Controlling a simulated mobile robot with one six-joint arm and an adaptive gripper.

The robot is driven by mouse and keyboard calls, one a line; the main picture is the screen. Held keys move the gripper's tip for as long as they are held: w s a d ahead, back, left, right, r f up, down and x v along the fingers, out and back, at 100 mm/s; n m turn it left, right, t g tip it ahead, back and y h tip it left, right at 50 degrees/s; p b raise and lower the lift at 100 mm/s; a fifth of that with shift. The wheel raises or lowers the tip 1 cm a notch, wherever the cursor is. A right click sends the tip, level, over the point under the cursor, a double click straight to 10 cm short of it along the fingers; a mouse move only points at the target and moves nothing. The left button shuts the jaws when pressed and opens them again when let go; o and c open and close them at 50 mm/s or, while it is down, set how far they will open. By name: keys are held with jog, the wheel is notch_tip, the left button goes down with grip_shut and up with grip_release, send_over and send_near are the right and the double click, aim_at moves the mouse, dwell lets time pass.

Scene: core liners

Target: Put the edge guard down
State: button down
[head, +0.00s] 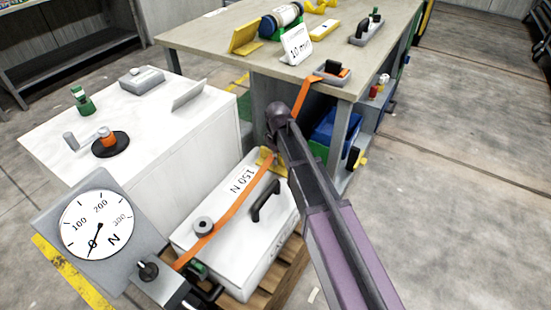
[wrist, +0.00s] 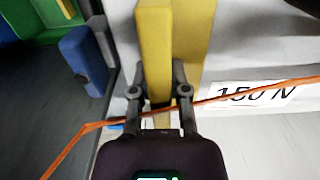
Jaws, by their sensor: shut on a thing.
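The yellow edge guard (wrist: 154,45) is an angled piece between the two fingers of my gripper (wrist: 160,82) in the wrist view. My gripper is shut on it, at the edge of the white case (wrist: 230,60) marked 150 N. In the head view the edge guard (head: 281,171) shows partly behind my gripper (head: 274,150), at the case's far edge. The orange strap (head: 232,212) runs over the case to that edge and on up to the workbench. In the wrist view the strap (wrist: 235,97) crosses by the guard's lower end. I cannot tell whether the guard touches the case.
A dial gauge (head: 97,224) and a ratchet stand at the case's near end. A grey ring (head: 203,227) and a black handle (head: 265,202) are on the case. A white cabinet (head: 200,145) stands left, a workbench (head: 215,38) behind. The floor at right is clear.

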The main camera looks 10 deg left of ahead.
jog(key=shift+f, duration=0.15)
jog(key=c, duration=0.6)
grip_release()
jog(key=shift+r, duration=0.2)
notch_tip(320, 180, up, 12)
jog(key=p, duration=1.2)
dwell(0.3)
